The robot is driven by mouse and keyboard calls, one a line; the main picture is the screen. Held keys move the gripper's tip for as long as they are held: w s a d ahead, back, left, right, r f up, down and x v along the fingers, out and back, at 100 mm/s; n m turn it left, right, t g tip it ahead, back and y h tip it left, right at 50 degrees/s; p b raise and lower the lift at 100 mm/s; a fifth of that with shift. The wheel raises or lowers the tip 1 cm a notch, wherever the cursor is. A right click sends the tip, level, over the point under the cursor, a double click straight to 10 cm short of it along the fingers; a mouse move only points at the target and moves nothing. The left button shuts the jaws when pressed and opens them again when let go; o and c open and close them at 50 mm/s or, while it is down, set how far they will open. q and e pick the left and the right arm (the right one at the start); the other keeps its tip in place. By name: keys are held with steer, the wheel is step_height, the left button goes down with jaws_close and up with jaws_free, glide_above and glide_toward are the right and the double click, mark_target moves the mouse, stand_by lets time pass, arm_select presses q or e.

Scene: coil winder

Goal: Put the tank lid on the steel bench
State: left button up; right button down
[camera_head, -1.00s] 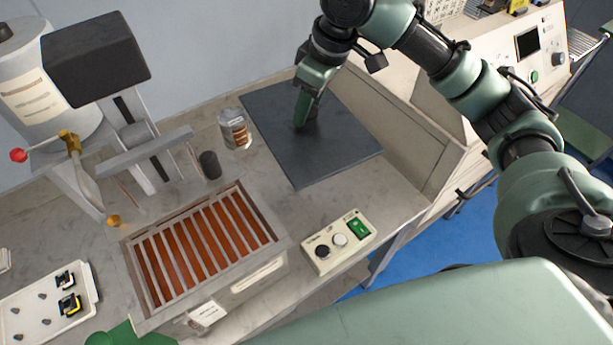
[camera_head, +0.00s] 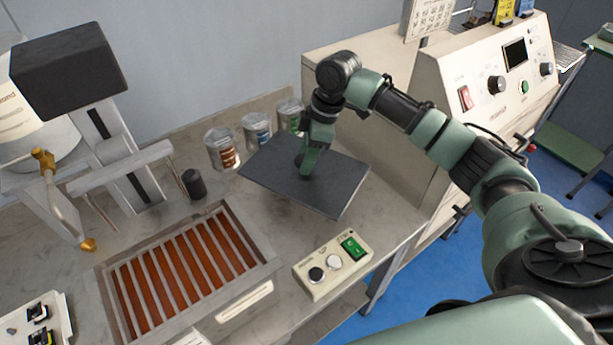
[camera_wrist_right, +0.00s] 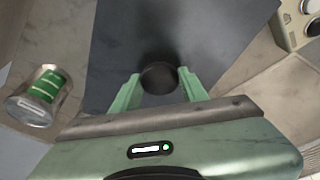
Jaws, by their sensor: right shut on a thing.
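The tank lid (camera_head: 270,172) is a dark grey flat plate with a round black knob (camera_wrist_right: 159,77). My right gripper (camera_head: 305,168) is shut on the knob from above, its fingers on either side in the right wrist view (camera_wrist_right: 159,88). The lid is over the right back part of the steel bench (camera_head: 385,215), roughly level. I cannot tell whether its underside touches the bench. The open tank (camera_head: 262,276), with orange-brown liquid under a slatted grille, stands to the left front of the lid. My left gripper is not in view.
Several cans, among them a brown-labelled one (camera_head: 221,148) and a green-labelled one (camera_wrist_right: 40,95), stand close behind the lid. A black cylinder (camera_head: 193,184) is left of it. A switch box (camera_head: 333,267) is in front. A cream control cabinet (camera_head: 487,100) is at the right.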

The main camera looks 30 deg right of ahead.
mark_target(320, 168)
step_height(320, 168, down, 3)
step_height(320, 168, down, 4)
steer(key=shift+f, duration=0.15)
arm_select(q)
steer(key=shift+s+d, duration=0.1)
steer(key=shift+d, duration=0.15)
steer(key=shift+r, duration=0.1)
arm_select(e)
steer(key=c, duration=0.8)
jaws_free()
steer(key=shift+f, duration=0.1)
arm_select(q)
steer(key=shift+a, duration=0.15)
arm_select(e)
steer(key=shift+o, duration=0.2)
steer(key=v, duration=1.2)
steer(key=shift+s, duration=0.15)
steer(key=shift+r, duration=0.2)
